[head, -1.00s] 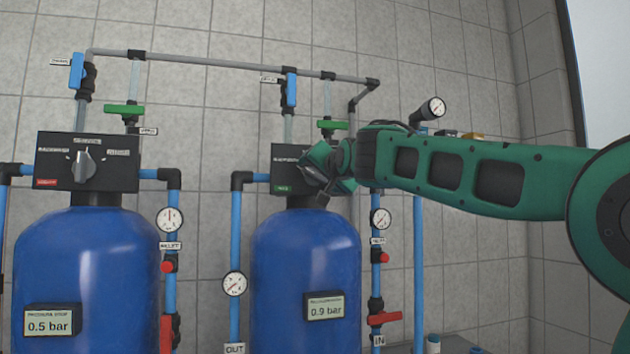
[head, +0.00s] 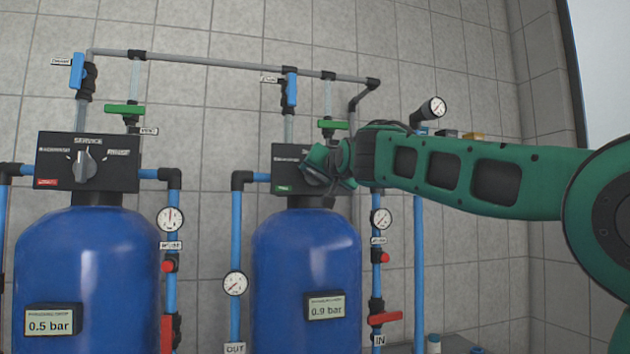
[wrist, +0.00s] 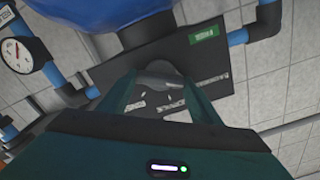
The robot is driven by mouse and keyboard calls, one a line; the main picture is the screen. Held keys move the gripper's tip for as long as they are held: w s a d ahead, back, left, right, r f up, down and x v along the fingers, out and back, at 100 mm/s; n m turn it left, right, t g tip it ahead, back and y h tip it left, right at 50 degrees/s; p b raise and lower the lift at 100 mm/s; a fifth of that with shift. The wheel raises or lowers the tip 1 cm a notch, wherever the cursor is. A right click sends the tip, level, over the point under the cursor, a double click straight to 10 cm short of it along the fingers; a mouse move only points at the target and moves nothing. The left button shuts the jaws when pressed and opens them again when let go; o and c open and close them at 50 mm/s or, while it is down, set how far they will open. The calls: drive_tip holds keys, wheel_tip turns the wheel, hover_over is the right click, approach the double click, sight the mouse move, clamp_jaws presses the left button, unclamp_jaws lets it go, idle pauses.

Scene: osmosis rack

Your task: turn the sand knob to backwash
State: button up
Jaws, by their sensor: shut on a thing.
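My gripper (head: 322,170) is at the front of the right black control head (head: 288,152) and covers most of its dial. In the wrist view, upside down, my gripper (wrist: 157,88) has its two fingers on either side of a grey knob (wrist: 158,76) and is shut on it. White position labels (wrist: 178,106) show beside the knob; I cannot read them. The left control head (head: 55,158) has a grey knob (head: 85,163) that points up to SERVICE. Which head is the sand one is not readable; the right has a green tag, the left a red one.
Blue tanks (head: 305,255) (head: 88,270) stand under the heads. Blue pipes, gauges (head: 381,218) (head: 236,284) and a red-handled valve (head: 384,318) stand close around the right tank. A grey pipe (head: 220,63) runs above. The wall behind is tiled.

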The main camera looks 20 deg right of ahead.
drive_tip(key=o, duration=1.1)
drive_tip(key=s, duration=1)
drive_tip(key=shift+s+f, duration=0.1)
drive_tip(key=shift+s, duration=0.2)
